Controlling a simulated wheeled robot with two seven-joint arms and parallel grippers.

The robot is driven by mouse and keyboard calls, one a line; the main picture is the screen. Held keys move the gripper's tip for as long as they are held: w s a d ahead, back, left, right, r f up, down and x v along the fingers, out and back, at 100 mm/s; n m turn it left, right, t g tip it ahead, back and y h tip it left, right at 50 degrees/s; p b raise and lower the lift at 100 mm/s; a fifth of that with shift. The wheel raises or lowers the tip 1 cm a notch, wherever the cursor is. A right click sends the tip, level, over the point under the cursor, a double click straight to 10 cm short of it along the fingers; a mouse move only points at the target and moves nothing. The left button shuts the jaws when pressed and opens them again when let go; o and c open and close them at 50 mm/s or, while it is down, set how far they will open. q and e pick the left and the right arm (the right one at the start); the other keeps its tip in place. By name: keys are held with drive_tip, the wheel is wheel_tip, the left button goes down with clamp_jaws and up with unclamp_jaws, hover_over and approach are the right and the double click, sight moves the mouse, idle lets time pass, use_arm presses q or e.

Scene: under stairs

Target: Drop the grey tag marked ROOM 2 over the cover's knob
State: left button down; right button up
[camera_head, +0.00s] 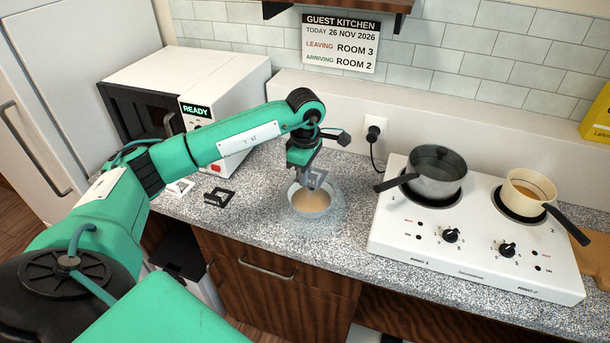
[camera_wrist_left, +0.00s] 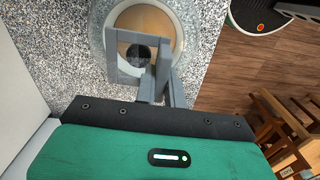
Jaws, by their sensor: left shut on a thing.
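My left gripper (camera_head: 308,172) is shut on the grey tag (camera_head: 317,181), a square frame with an open middle. The tag is over a pale bowl (camera_head: 296,207) of light brown contents on the counter. In the left wrist view the tag (camera_wrist_left: 113,66) shows beside the gripper fingers (camera_wrist_left: 163,82). The round dark knob (camera_wrist_left: 140,53) of the cover shows through the tag's opening. I cannot tell whether the tag touches the knob. The tag's marking is not readable. My right gripper is not in view.
A white tag (camera_head: 179,187) and a black tag (camera_head: 219,197) lie on the counter to the left. A microwave (camera_head: 190,85) stands behind them. A hob (camera_head: 474,250) with two pans is at the right. A wall sign (camera_head: 340,42) reads "ARRIVING ROOM 2".

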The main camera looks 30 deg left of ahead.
use_arm(q)
drive_tip(key=shift+f, duration=0.2)
drive_tip(key=shift+f+b, duration=0.65)
drive_tip(key=shift+b, duration=0.05)
drive_tip(key=c, duration=0.9)
unclamp_jaws()
drive_tip(key=shift+r, duration=0.1)
drive_tip(key=shift+r+p, duration=1.65)
drive_tip(key=shift+r, duration=1.9)
